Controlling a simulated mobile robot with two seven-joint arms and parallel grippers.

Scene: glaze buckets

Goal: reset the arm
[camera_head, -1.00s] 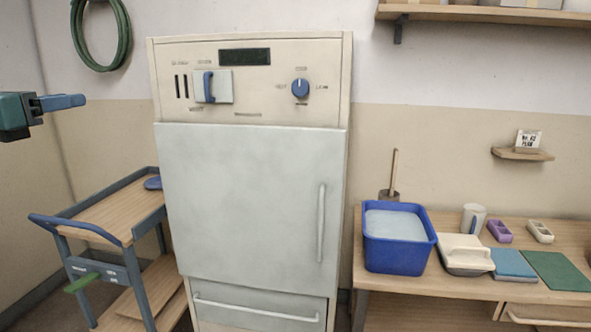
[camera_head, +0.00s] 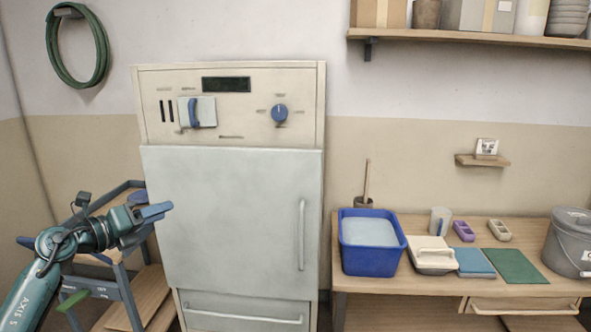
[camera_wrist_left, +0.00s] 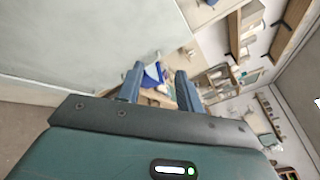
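My left arm comes in from the lower left in the head view. Its gripper (camera_head: 156,211) is in the air in front of the trolley and the left edge of the white kiln-like cabinet (camera_head: 235,215). In the left wrist view the two blue fingers of the left gripper (camera_wrist_left: 158,82) stand apart with nothing between them, so it is open and empty. The blue tub (camera_wrist_left: 154,72) shows far off beyond the fingers. My right gripper is in neither view.
A trolley (camera_head: 128,265) stands left of the cabinet. At right a wooden table (camera_head: 420,289) bears the blue tub (camera_head: 371,258), a white lidded box (camera_head: 432,262), a green mat (camera_head: 515,265) and a grey bucket (camera_head: 568,245). A shelf (camera_head: 480,40) hangs above.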

